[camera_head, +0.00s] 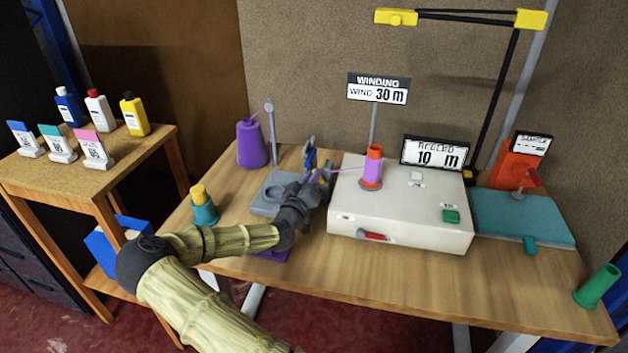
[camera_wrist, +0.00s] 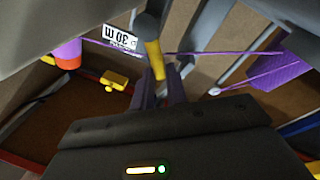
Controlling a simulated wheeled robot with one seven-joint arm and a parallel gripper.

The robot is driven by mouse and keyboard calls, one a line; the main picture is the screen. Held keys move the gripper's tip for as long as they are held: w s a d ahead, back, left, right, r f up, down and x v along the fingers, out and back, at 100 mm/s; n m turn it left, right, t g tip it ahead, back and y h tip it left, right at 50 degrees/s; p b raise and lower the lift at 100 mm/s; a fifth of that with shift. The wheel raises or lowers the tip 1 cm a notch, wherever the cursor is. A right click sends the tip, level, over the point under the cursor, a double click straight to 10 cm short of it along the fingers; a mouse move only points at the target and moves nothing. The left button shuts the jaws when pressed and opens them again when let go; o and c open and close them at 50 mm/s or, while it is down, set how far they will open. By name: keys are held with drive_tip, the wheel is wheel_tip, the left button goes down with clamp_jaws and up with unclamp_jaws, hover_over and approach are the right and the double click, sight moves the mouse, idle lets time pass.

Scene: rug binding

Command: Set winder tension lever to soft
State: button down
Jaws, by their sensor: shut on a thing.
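The winder (camera_head: 400,213) is a cream box on the table with an orange and violet cone (camera_head: 372,168) on its spindle. Left of it stands a grey tension stand (camera_head: 270,195) with an upright rod. My gripper (camera_head: 309,163) is at this stand, between its rod and the winder. In the wrist view my gripper (camera_wrist: 163,92) is shut on a yellow-ended lever (camera_wrist: 154,62), whose tip lies between the fingers. Purple yarn (camera_wrist: 215,53) runs close behind the lever. The lever's scale and its soft mark cannot be read; my gripper and arm hide part of the stand.
A purple yarn cone (camera_head: 252,145) stands behind the stand, and a teal and yellow cone (camera_head: 204,207) at the left. The winder has a red front switch (camera_head: 374,236) and a green button (camera_head: 451,216). A teal board (camera_head: 523,217) lies to the right.

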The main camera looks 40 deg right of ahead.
drive_tip(key=shift+w+n, duration=0.15)
drive_tip(key=shift+n, duration=0.15)
drive_tip(key=c, duration=1.4)
unclamp_jaws()
drive_tip(key=shift+f, duration=0.1)
